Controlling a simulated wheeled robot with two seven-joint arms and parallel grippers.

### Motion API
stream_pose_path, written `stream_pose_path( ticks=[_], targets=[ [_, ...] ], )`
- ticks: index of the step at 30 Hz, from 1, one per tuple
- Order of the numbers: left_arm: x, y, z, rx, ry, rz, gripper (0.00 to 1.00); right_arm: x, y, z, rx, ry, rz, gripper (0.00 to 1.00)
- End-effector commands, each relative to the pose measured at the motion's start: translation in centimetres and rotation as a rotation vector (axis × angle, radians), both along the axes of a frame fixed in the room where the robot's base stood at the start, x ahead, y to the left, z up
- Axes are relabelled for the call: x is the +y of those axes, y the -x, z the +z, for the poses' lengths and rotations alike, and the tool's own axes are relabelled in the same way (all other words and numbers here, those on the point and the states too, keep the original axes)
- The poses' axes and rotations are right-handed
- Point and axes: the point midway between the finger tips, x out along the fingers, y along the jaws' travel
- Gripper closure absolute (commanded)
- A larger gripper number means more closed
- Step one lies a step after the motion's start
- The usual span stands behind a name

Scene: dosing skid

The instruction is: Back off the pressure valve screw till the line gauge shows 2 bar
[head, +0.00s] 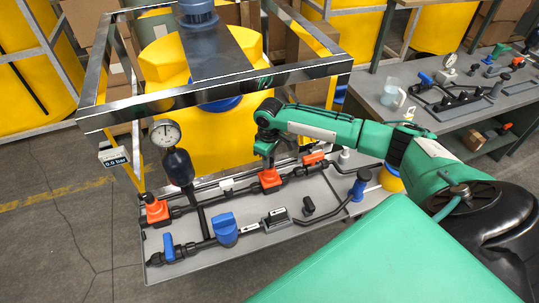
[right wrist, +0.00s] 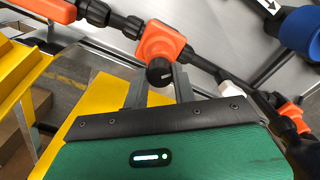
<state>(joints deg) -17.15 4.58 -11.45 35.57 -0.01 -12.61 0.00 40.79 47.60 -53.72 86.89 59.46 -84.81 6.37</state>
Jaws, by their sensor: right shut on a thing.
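An orange valve body (head: 269,179) sits on the pipe run at the middle of the skid. Its black screw knob (right wrist: 159,72) carries a white mark and shows between my fingers in the right wrist view. My right gripper (head: 267,160) reaches down onto it from above, and its two grey fingers (right wrist: 159,88) are shut on the knob. The round white gauge (head: 165,133) stands on a black fitting to the left; its needle is too small to read surely. A small display (head: 114,157) beside it reads 0.0 bar. My left gripper is out of view.
A second orange valve (head: 157,211) sits at the left, with blue valves (head: 225,229) along the front. A steel frame (head: 214,95) around a yellow tank rises behind. A side bench (head: 430,115) stands right.

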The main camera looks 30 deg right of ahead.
Motion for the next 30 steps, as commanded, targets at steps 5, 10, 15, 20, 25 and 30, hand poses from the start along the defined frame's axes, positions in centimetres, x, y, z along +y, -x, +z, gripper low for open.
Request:
stream_pose_path(
  ticks=[5,10,15,20,25,30],
  targets=[
    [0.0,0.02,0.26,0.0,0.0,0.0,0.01,-0.03,-0.11,0.15,-0.003,0.0,0.022,0.96],
    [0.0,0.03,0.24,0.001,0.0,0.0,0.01,-0.03,-0.13,0.13,-0.004,0.0,0.024,0.96],
    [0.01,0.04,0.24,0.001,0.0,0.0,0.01,-0.02,-0.14,0.14,-0.004,0.0,0.023,0.96],
    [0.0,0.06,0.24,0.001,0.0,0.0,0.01,-0.02,-0.11,0.11,-0.003,0.0,0.023,0.51],
    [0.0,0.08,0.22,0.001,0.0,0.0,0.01,-0.01,-0.07,0.06,-0.002,0.0,0.023,0.51],
    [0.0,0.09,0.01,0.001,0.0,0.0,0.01,0.0,-0.11,0.65,-0.004,-0.001,0.023,0.51]
  ],
)
